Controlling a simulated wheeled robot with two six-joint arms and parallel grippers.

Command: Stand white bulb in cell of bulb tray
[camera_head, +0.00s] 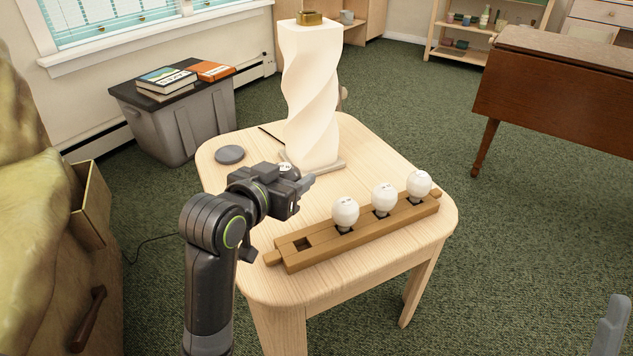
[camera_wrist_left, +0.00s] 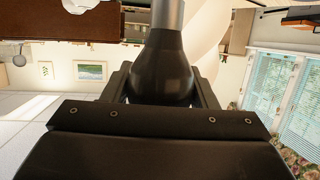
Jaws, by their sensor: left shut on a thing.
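The wooden bulb tray (camera_head: 374,232) lies slantwise on the small table. White bulbs stand upright in three of its cells: one near the middle (camera_head: 345,212), one to its right (camera_head: 384,197) and one at the right end (camera_head: 419,184). The left-end cell (camera_head: 303,244) is empty.
A glowing twisted lamp (camera_head: 312,95) stands on the table (camera_head: 262,275) behind my left gripper. A dark round disc (camera_head: 230,154) lies at the table's back left. The tabletop in front of the tray is clear. A brown drop-leaf table (camera_head: 555,95) stands at the right.

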